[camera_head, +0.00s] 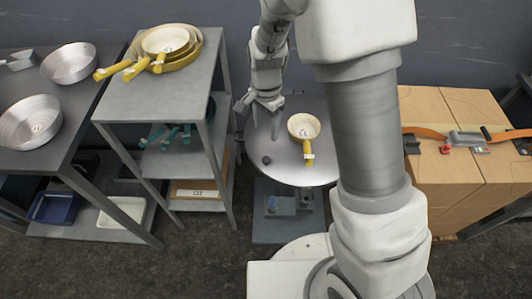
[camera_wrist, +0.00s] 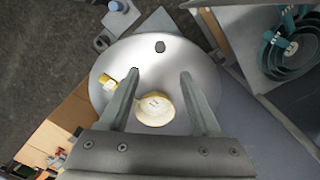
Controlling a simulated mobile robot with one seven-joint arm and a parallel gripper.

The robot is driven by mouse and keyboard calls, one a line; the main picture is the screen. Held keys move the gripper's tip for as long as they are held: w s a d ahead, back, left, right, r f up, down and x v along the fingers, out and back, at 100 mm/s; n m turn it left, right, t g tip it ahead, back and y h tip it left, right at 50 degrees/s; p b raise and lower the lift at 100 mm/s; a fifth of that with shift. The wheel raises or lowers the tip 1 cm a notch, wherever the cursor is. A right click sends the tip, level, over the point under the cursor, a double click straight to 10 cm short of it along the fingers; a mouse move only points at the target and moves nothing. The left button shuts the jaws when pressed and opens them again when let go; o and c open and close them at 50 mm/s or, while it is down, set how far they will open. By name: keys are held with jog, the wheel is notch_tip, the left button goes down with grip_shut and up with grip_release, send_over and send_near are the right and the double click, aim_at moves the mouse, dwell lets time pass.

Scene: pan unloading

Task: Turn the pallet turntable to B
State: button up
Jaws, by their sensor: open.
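The turntable (camera_head: 287,172) is a round grey disc on a stand, and the wrist view shows it from above (camera_wrist: 200,65). A small cream pan (camera_head: 302,126) with a yellow handle lies on it, also in the wrist view (camera_wrist: 153,112). A dark round knob (camera_head: 266,160) stands near the disc's edge; the wrist view has it just beyond my fingertips (camera_wrist: 160,46). My gripper (camera_head: 264,122) is open and empty above the disc, its two fingers apart in the wrist view (camera_wrist: 160,72). I cannot make out a B mark.
A shelf unit (camera_head: 211,78) left of the turntable carries stacked yellow-handled pans (camera_head: 168,42); teal pans (camera_head: 170,136) sit below. A dark table (camera_head: 75,101) holds metal pans at far left. Cardboard boxes (camera_head: 440,180) with an orange strap (camera_head: 427,133) stand right.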

aim_at(266, 159)
notch_tip(266, 159, down, 14)
jog(key=shift+f+b, duration=0.15)
jog(key=shift+b, duration=0.55)
grip_shut()
dwell(1.0)
